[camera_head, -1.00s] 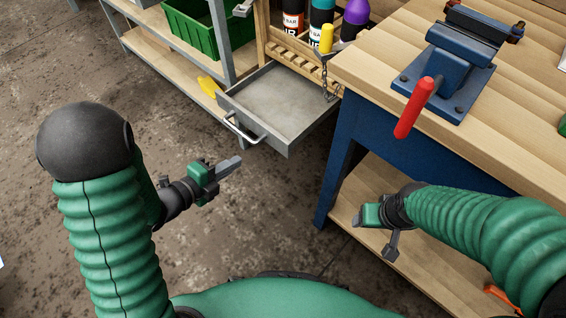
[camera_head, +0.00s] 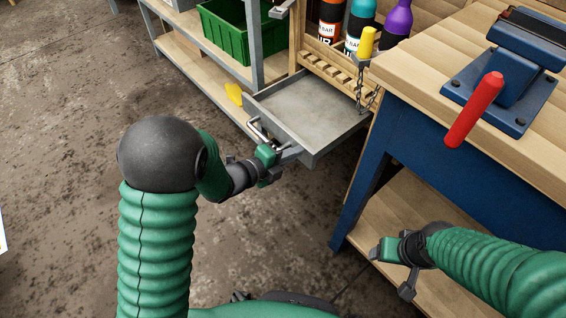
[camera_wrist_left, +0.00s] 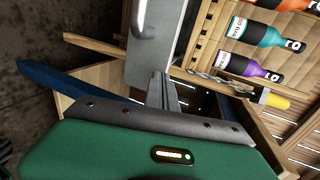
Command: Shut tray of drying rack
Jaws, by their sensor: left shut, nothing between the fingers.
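The grey metal tray (camera_head: 318,108) of the wooden drying rack (camera_head: 345,72) is pulled out toward me, empty, with a bar handle (camera_head: 258,132) on its front. My left gripper (camera_head: 284,157) is shut and empty, at the tray's front just right of the handle; whether it touches cannot be told. In the left wrist view the shut fingers (camera_wrist_left: 162,92) point at the tray's front (camera_wrist_left: 150,55). My right gripper (camera_head: 392,268) is at the lower right, over the bench's lower shelf; its fingers are too unclear to judge.
A workbench (camera_head: 430,75) with a blue vise (camera_head: 505,90) and red handle stands right of the tray. Bottles (camera_head: 360,25) stand in the rack above the tray. A chain with a yellow piece (camera_head: 367,42) hangs beside it.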

